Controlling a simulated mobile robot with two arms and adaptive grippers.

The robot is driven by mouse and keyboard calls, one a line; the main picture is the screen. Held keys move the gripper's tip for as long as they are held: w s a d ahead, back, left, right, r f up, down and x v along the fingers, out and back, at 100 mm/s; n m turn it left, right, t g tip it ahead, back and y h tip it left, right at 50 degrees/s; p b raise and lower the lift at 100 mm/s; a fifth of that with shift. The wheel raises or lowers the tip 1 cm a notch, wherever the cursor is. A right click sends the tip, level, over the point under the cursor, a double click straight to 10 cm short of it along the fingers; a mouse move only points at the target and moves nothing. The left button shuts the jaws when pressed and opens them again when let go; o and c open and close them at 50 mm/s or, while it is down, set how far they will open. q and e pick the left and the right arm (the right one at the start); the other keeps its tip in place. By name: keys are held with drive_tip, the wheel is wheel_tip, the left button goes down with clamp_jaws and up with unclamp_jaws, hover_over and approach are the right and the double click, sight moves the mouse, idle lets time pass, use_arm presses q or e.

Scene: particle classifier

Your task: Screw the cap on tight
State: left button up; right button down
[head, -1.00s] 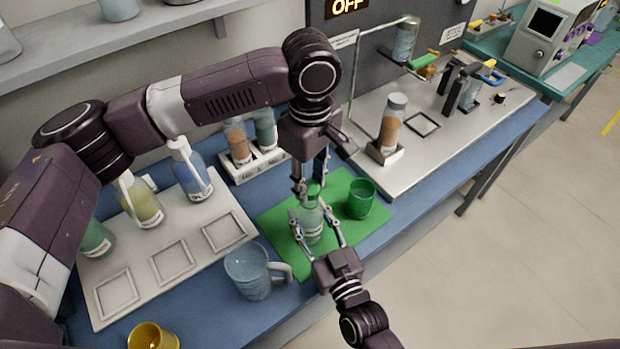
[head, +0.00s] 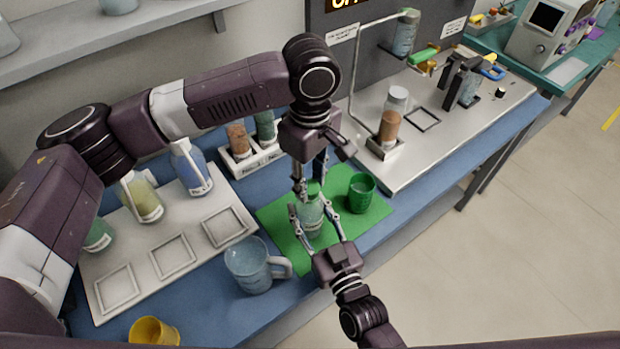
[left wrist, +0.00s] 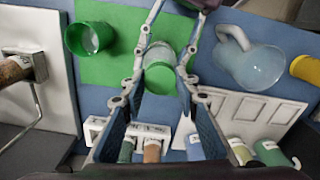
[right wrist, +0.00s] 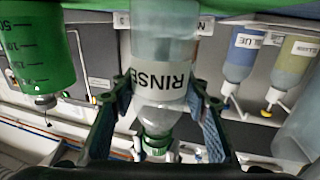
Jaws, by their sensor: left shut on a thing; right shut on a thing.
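A clear bottle (head: 311,220) with pale liquid stands on the green mat (head: 283,250) in the head view. Its white label reads RINSE in the right wrist view (right wrist: 160,84), which shows it upside down. A green cap (right wrist: 157,140) sits on its neck and also shows in the left wrist view (left wrist: 160,76). My left gripper (head: 310,187) comes from above with its fingers shut on the cap. My right gripper (head: 314,222) reaches in from the front and is shut on the bottle's body. The fingers partly hide cap and bottle; I cannot tell how tight the thread is.
A green cup (head: 361,194) stands close right of the bottle. A white tray (head: 145,250) holds several wash bottles. A metal stand plate (head: 450,130) lies at right.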

use_arm(q)
drive_tip(key=shift+f, duration=0.35)
